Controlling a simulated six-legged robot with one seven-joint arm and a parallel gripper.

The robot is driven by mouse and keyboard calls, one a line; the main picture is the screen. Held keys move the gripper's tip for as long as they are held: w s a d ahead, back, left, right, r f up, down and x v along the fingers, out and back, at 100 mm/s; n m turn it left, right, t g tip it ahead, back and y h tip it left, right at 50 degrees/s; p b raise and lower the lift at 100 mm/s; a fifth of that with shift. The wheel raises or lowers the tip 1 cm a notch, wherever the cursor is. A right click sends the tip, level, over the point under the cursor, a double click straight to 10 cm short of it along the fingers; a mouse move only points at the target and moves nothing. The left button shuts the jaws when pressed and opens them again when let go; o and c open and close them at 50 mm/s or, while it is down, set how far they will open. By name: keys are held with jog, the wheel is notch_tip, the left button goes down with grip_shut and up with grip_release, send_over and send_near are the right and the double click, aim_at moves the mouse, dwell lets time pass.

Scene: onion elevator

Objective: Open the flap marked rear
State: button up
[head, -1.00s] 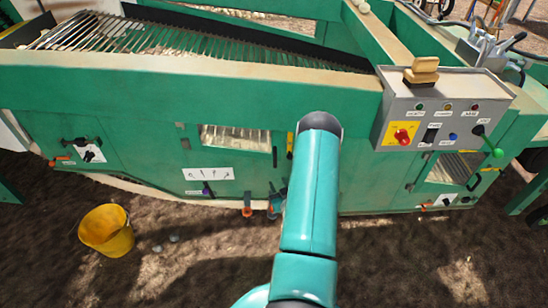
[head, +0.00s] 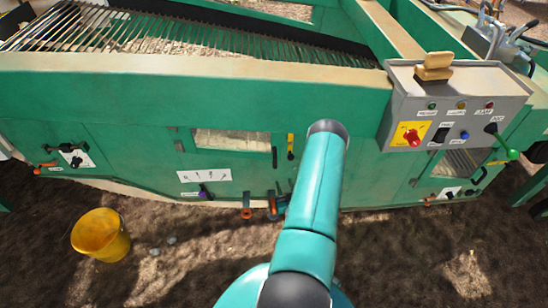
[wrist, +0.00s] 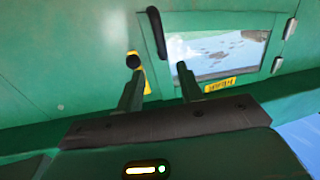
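A green flap with a window (head: 232,141) is in the machine's side in the head view. It looks closed, with hinges at its left and a black handle (head: 274,158) at its right. A yellow latch (head: 290,147) is just right of the handle. The wrist view shows the flap upside down, with its window (wrist: 220,52), black handle (wrist: 156,32), a yellow label (wrist: 219,86) and the black-knobbed yellow latch (wrist: 135,68).
A grey control box (head: 455,105) juts out at the upper right. A second windowed flap (head: 458,163) is below it. A yellow bucket (head: 101,236) stands on the soil at left. A tool-picture sign (head: 204,175) and orange-ended parts (head: 246,207) are low on the machine.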

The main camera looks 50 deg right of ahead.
aim_at(276, 162)
jog(key=x, duration=1.4)
jog(key=shift+a+f, duration=0.1)
jog(key=shift+a, duration=0.05)
grip_shut()
